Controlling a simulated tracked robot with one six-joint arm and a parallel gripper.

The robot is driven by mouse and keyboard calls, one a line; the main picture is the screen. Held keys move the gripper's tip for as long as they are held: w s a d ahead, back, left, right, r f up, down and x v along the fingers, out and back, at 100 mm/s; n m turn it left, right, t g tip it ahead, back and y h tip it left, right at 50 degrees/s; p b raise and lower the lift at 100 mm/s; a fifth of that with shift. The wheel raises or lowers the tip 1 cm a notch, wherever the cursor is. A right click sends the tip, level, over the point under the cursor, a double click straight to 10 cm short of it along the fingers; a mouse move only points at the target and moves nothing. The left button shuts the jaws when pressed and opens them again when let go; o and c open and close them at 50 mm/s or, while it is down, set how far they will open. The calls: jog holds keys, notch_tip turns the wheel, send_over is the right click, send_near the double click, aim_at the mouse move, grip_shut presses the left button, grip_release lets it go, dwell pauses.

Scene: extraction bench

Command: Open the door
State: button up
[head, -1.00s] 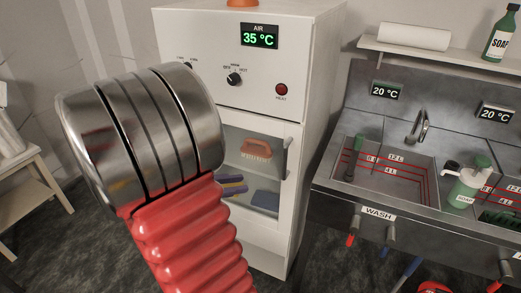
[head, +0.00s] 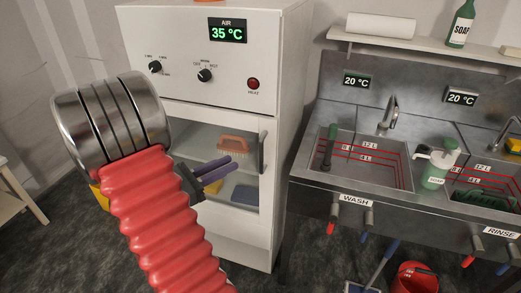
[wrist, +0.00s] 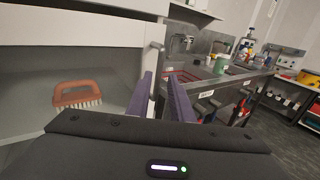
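The white cabinet's door (head: 264,215) has a window, and a brush shows behind it. The door looks shut. Its grey vertical handle (head: 262,151) is on the door's right side. My gripper (head: 231,166) has two purple fingers, held apart, in front of the window to the left of the handle. In the wrist view, the handle (wrist: 156,62) shows ahead of the fingertips (wrist: 160,80), roughly in line with the gap between them. I see no contact with it. My red ribbed arm hides the lower left of the cabinet.
The cabinet's panel has an AIR 35 °C display (head: 228,30), knobs and a red HEAT button (head: 253,84). Inside are an orange brush (head: 233,145) and a blue item (head: 245,194). A steel sink bench (head: 318,180) stands close on the right. A red bucket (head: 414,277) is below it.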

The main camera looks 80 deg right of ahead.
jog(key=x, duration=1.3)
jog(key=shift+s+d, duration=0.1)
grip_shut()
dwell(0.4)
